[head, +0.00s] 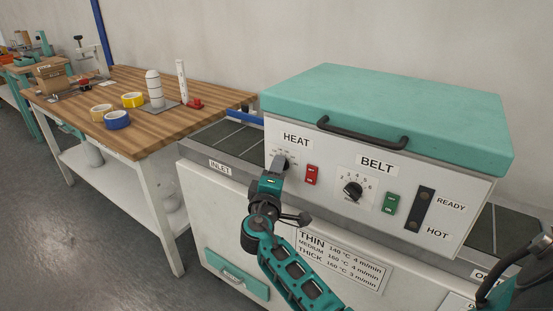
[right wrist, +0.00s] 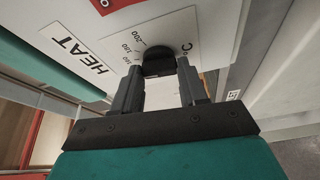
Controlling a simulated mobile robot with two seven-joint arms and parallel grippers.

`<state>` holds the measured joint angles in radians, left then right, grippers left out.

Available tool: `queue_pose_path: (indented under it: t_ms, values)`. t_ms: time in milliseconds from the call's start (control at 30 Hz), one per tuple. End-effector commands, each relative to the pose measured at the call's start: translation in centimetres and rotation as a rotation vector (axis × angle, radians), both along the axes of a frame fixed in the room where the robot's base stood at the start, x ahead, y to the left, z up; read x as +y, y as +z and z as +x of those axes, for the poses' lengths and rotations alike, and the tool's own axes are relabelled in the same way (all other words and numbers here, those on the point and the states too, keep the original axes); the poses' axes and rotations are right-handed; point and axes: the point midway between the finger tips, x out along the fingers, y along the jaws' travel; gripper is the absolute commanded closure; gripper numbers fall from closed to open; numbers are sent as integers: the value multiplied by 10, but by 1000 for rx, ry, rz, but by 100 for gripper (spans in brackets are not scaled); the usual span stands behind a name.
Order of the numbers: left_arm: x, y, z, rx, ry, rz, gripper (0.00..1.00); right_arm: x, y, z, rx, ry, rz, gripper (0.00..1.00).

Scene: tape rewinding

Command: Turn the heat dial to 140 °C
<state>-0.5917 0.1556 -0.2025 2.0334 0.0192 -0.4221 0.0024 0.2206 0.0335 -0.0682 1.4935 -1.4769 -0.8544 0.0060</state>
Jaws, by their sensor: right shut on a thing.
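The heat dial (right wrist: 158,62) is a black knob on the white front panel, under the word HEAT. My right gripper (right wrist: 158,76) is shut on the dial, with one dark finger on each side of it. In the head view my right gripper (head: 278,172) reaches up to the panel and hides most of the dial. Numbers of the temperature scale (right wrist: 132,50), 200 and 180 among them, show beside the dial in the right wrist view. The dial's pointer is not clear, so I cannot read its setting. My left gripper is not in view.
Right of the heat dial are a red switch (head: 311,175), a belt dial (head: 352,190) and a green switch (head: 390,204). A teal lid (head: 390,105) with a black handle (head: 360,134) is above. A card (head: 342,261) below reads THIN 140 °C. A wooden table (head: 150,142) stands left.

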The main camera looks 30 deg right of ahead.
Motion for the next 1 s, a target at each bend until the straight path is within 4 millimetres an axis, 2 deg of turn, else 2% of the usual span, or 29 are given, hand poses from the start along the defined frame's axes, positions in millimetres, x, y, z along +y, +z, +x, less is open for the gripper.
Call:
queue_pose_path:
  t_ms: [33, 367, 700, 1000]
  values:
    - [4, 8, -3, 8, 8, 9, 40, 0, 9, 0, 40, 1, -18, 88]
    - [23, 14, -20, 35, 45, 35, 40, 0, 8, 0, 262, 1, -110, 88]
    - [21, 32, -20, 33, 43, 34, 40, 0, 6, 1, 368, 0, -156, 88]
    - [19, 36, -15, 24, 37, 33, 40, 0, 4, 1, 383, 0, -161, 88]
